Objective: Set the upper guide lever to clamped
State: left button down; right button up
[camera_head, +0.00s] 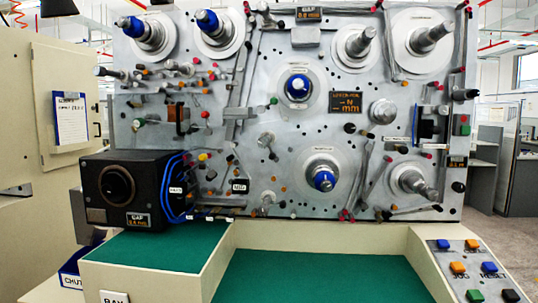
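The winding machine's grey upright panel (270,130) fills the middle of the head view. It carries several levers, rods and small coloured knobs. A slim grey bar (389,45) stands at the upper right between two spindles, and a long thin bar (240,65) runs down the upper left part. I cannot tell which part is the upper guide lever, nor whether it is clamped. Neither of my grippers is in view.
Several spindles stick out of the panel, including a blue-capped upper left one (210,22) and a blue middle one (298,88). A black box (130,190) juts out at lower left. Green bays (310,275) lie below, with a button console (468,270) at right.

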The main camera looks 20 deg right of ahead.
aim_at(271, 156)
jog(key=z, duration=0.25)
jog(key=k, duration=0.6)
jog(key=z, duration=0.6)
jog(key=k, duration=0.75)
jog(key=u, duration=0.3)
jog(key=i, duration=0.55)
jog(key=u, duration=0.65)
jog(key=i, duration=1.05)
jog(key=z, duration=0.6)
